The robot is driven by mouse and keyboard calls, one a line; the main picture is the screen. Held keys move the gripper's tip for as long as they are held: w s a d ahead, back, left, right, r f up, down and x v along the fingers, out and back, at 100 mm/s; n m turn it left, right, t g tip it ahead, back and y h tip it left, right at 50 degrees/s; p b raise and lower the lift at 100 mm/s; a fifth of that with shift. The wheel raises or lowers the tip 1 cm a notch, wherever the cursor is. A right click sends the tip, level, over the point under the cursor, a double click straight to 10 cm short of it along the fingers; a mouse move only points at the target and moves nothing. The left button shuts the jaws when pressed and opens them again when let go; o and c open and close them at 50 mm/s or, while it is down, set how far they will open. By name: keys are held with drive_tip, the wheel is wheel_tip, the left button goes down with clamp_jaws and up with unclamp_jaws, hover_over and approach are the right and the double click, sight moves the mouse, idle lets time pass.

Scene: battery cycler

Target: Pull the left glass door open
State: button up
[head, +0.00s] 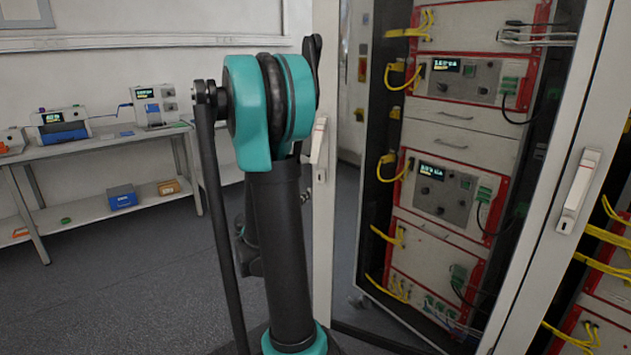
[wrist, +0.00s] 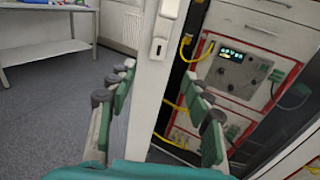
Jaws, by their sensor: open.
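The left glass door stands swung away from the rack front; its white frame edge (head: 323,230) is upright just right of my arm in the head view. Its white handle (head: 319,142) is on that edge, partly beside my arm. In the wrist view the door frame (wrist: 150,95) runs between my fingers, with the handle's lower end (wrist: 165,22) and a small lock plate (wrist: 158,47) above the fingertips. My gripper (wrist: 160,80) is open, one finger pair on each side of the frame, below the handle. I cannot tell whether a finger touches it.
The rack (head: 450,130) holds red-edged instruments with yellow cables. A second white door frame with its handle (head: 578,190) stands at right. A workbench (head: 95,145) with devices is along the left wall. Open grey floor (head: 110,280) lies at left.

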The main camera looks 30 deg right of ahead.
sight(319, 174)
drive_tip(key=x, duration=1.7)
drive_tip(key=shift+f, duration=0.15)
clamp_jaws()
